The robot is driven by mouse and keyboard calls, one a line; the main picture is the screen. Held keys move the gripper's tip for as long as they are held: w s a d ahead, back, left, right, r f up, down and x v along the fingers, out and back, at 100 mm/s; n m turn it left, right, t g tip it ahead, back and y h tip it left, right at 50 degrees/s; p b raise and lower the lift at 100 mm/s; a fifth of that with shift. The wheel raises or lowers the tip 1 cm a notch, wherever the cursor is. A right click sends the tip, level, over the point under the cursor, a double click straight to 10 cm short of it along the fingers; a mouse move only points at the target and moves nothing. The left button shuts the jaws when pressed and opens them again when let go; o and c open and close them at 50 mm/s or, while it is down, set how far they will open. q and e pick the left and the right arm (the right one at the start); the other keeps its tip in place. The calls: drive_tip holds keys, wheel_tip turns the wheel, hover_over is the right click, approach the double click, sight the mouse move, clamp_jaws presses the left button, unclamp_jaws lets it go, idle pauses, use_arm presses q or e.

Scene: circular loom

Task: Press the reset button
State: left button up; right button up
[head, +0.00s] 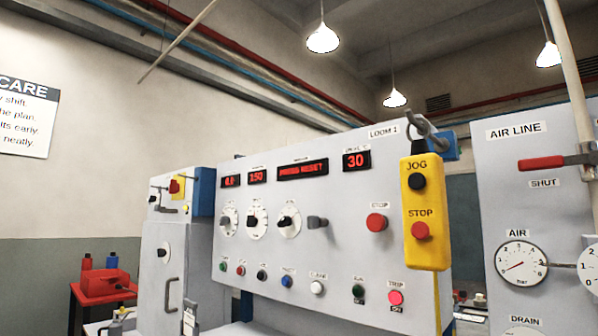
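The loom control panel (340,240), marked LOOM 1, stands in front of me in the head view. Its lower row holds several small round buttons. A blue button (286,281) sits mid-row, under a small label too blurred to read surely; it may be the reset button. Beside it are a white button (317,287) and a dark button (262,274). A red-lit display (303,170) appears to read PRESS RESET. Neither of my grippers shows in this view.
A yellow pendant (425,218) with JOG and STOP buttons hangs at the panel's right side. A lit TRIP button (395,298) is low right. The knobs (289,222) and red stop button (377,222) protrude. An air-line board (500,190) stands further right.

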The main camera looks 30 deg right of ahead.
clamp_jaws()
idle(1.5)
